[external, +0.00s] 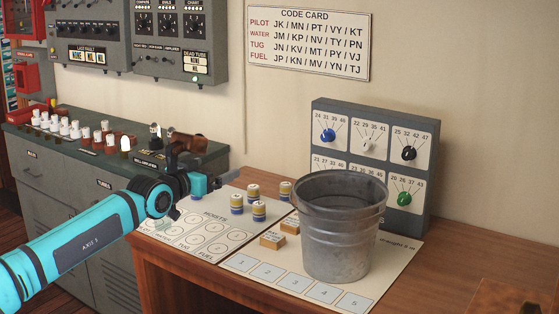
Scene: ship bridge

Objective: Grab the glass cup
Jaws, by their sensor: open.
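I cannot make out a glass cup in the external view. The large grey metal bucket (340,232) stands upright on the right part of the desk and hides what is behind it. My gripper (222,181) is at the end of the turquoise arm, over the left back part of the desk. It is open, and I see nothing held in it. It is left of several small yellow, white and blue cylinders and well apart from the bucket.
The cylinders (259,211) and small wooden blocks (272,240) sit on or by the printed sheets (245,266). A grey dial panel (428,180) stands behind the bucket. A cabinet (75,160) with bulbs is at left.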

